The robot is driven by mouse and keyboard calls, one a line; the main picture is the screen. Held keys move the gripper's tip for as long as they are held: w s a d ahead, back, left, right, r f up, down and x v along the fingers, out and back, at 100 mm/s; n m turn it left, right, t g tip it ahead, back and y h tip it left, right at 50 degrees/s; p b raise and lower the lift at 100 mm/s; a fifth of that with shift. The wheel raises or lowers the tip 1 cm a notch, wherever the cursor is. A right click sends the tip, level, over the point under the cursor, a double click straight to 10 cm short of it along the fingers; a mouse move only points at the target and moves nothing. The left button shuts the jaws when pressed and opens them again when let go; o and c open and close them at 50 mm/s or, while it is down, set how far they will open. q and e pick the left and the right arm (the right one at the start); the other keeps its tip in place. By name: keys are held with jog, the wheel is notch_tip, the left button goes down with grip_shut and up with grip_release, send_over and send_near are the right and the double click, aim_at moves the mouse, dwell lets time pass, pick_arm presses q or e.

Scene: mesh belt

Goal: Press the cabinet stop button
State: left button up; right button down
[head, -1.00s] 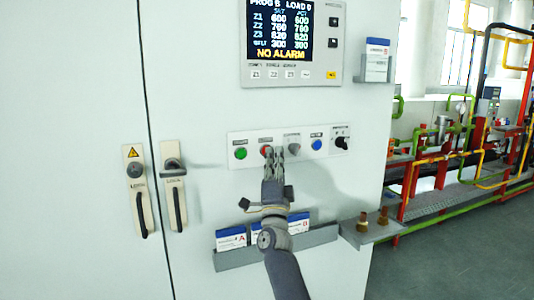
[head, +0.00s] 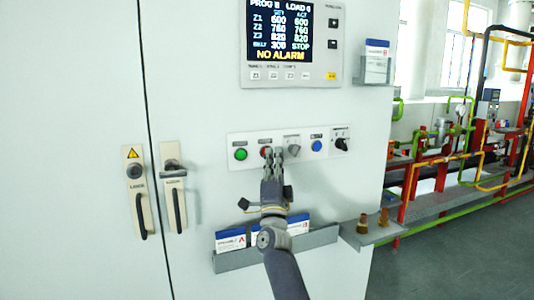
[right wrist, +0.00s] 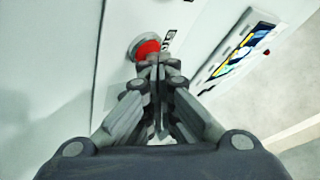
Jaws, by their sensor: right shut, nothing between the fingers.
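The red stop button (head: 264,150) is on the white button strip of the cabinet, second from the left, right of the green button (head: 240,154). It is partly hidden by my right gripper (head: 273,153). In the right wrist view the red button (right wrist: 147,49) sits in a pale ring, and the fingertips of my shut, empty right gripper (right wrist: 157,62) overlap its lower edge. They look close against it; contact is hard to tell. The display (head: 281,32) reads STOP in the belt row and NO ALARM below. My left gripper is not in view.
Right of the red button are a grey knob (head: 292,147), a blue button (head: 317,146) and a black switch (head: 341,145). A card rack (head: 270,252) juts out below my right gripper. A small shelf (head: 368,233) with brass pieces stands at right.

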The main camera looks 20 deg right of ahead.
jog(key=shift+s+p, duration=0.45)
jog(key=shift+s, duration=0.35)
jog(key=s+p, duration=0.3)
jog(key=s, duration=0.2)
jog(key=shift+f, duration=0.15)
dwell(0.5)
